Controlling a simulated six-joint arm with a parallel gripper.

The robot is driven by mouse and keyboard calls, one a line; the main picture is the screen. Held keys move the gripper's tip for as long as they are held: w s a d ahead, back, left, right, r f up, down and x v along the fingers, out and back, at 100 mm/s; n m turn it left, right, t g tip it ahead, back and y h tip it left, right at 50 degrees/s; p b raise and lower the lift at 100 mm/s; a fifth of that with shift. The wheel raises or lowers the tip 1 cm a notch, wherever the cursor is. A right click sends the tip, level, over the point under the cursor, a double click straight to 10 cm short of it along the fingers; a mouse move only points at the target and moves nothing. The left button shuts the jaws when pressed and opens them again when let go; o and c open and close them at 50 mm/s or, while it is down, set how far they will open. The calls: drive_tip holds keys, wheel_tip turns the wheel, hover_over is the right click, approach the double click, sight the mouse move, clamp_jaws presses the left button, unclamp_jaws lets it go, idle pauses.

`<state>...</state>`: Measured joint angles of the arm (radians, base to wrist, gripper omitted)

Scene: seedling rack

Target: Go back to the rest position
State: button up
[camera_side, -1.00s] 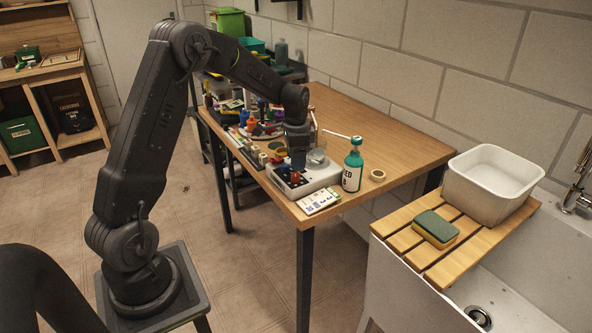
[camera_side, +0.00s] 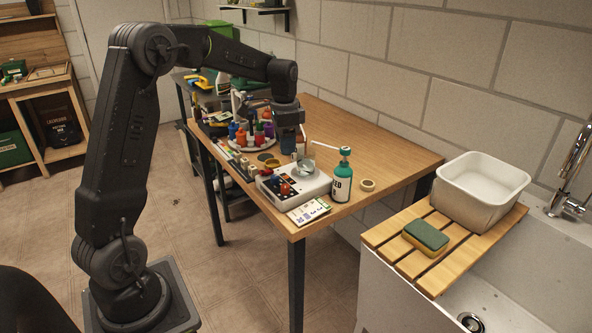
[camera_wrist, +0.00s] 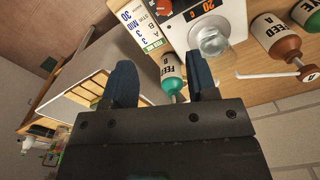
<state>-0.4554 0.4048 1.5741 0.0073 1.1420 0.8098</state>
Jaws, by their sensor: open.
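My gripper (camera_side: 296,144) hangs above the back part of the white device (camera_side: 318,187) on the wooden table, in the side view. In the wrist view the two dark fingers of my gripper (camera_wrist: 163,82) are apart, with nothing held between them. The device has a dark panel with red knobs and carries a small clear vessel (camera_side: 304,167), which also shows in the wrist view (camera_wrist: 208,40). My gripper is clear of the vessel in the wrist view.
A green feed bottle (camera_side: 341,180), a tape ring (camera_side: 367,185) and label cards (camera_side: 309,212) surround the device. A round stand of coloured bottles (camera_side: 264,142) is close behind-left. A sponge (camera_side: 426,236) and white basin (camera_side: 482,190) sit right. The table's back right is clear.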

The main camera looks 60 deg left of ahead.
drive_tip(key=s+d+r+n+t, duration=0.1)
drive_tip(key=s+d+r, duration=0.45)
drive_tip(key=d, duration=0.25)
drive_tip(key=s+d+n+t, duration=0.3)
drive_tip(key=s+d+t, duration=0.1)
drive_tip(key=s+d, duration=0.9)
drive_tip(key=s, duration=0.4)
drive_tip(key=shift+s+r, duration=0.3)
drive_tip(key=shift+r, duration=0.05)
